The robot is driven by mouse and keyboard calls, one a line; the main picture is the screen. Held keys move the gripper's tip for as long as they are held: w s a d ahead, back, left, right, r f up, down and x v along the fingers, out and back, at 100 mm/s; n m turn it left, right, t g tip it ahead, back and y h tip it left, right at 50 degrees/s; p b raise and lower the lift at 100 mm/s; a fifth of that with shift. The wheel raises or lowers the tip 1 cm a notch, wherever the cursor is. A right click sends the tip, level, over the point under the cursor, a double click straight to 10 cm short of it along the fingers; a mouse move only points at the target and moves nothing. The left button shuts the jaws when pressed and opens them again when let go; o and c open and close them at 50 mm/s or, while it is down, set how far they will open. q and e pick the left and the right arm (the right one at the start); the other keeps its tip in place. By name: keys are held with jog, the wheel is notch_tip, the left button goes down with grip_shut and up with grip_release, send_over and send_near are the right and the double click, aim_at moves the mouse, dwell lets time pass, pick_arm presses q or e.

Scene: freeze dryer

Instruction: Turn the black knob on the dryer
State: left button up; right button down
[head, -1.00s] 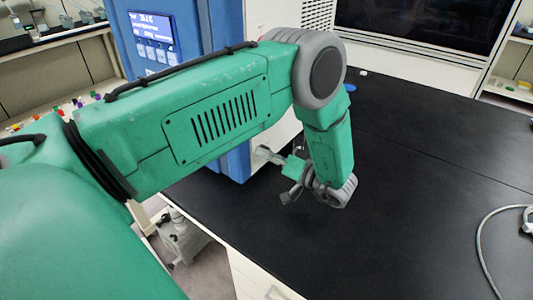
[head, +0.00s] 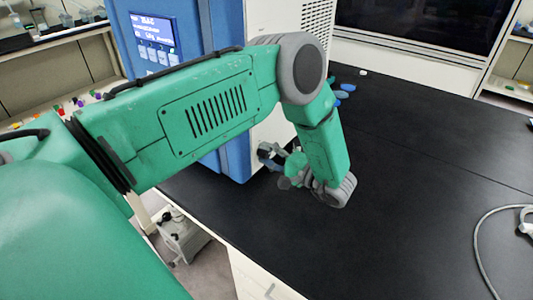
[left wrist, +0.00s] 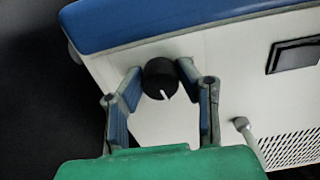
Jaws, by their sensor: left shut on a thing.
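The black knob (left wrist: 160,77) with a white pointer line sits on the white side panel (left wrist: 235,75) of the dryer in the left wrist view. The two fingers of my left gripper (left wrist: 158,85) stand on either side of the knob, with their tips shut on it. In the head view the dryer (head: 215,90) has a blue front with a lit display, and my left gripper (head: 272,156) is at its lower right side. My arm hides part of the dryer, and the knob is hard to make out there. My right gripper is not in view.
The black bench top (head: 410,150) is mostly clear to the right. A grey cable (head: 482,235) lies at the right edge. Small blue items (head: 345,89) lie behind my arm. In the left wrist view a small grey lever (left wrist: 245,130) and a dark socket (left wrist: 293,55) are on the panel.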

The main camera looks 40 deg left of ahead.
pick_arm(q)
jog(key=shift+w+m, duration=0.15)
jog(key=shift+m, duration=0.35)
jog(key=o, duration=1.1)
jog(key=shift+w+f, duration=0.15)
jog(key=shift+d, duration=0.6)
jog(key=d, duration=0.3)
jog(key=w+d, duration=0.1)
jog(key=d, duration=0.7)
jog(key=shift+w, duration=0.2)
